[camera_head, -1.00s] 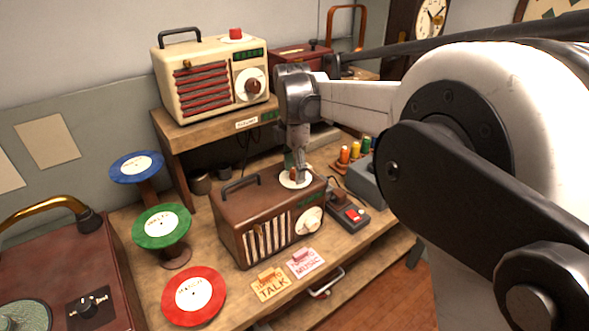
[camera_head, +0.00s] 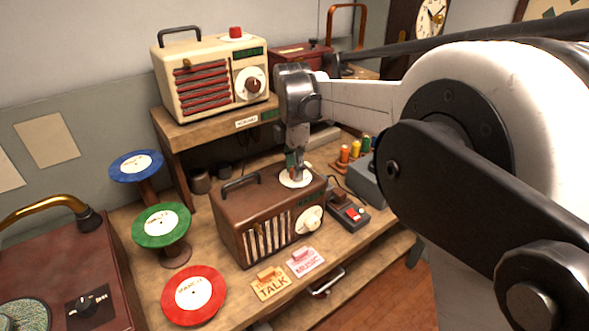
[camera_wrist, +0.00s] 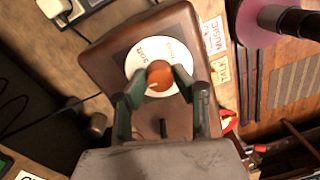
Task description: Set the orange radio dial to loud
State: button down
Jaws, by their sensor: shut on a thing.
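The brown radio (camera_head: 240,215) stands on the workbench, with a round white dial plate (camera_head: 291,183) on its top. In the wrist view the orange dial (camera_wrist: 159,72) sits at the centre of the white plate (camera_wrist: 135,57), which carries small lettering on opposite sides, too blurred to read surely. A pale mark shows on the dial's lower-left part. My gripper (camera_wrist: 158,82) points down from above, with its green-and-black fingers on either side of the dial, shut on it. In the head view the gripper (camera_head: 296,174) hides the dial.
A cream radio (camera_head: 205,80) stands on the shelf behind. Blue (camera_head: 136,167), green (camera_head: 162,226) and red (camera_head: 193,295) discs stand at left. TALK (camera_head: 270,285) and MUSIC (camera_head: 305,262) cards lie in front. A grey box (camera_head: 366,184) and spools (camera_head: 355,150) stand at right.

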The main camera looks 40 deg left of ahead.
jog(key=m+b, duration=0.2)
jog(key=m, duration=0.4)
jog(key=shift+w, duration=0.1)
jog(key=m, duration=0.4)
jog(key=shift+y+b, duration=0.3)
jog(key=shift+b, duration=0.1)
jog(key=m, duration=0.3)
jog(key=shift+m+b, duration=0.3)
jog(key=shift+m, duration=0.1)
jog(key=m, duration=0.3)
jog(key=shift+w+m, duration=0.1)
jog(key=shift+m, duration=0.2)
jog(key=m+b, duration=0.1)
jog(key=m, duration=0.2)
jog(key=shift+m, duration=0.3)
jog(key=m, duration=0.6)
jog(key=shift+d+y, duration=0.1)
jog(key=shift+y, duration=0.2)
jog(key=shift+m, duration=0.3)
jog(key=c, duration=1.4)
grip_release()
jog(key=shift+r, duration=0.1)
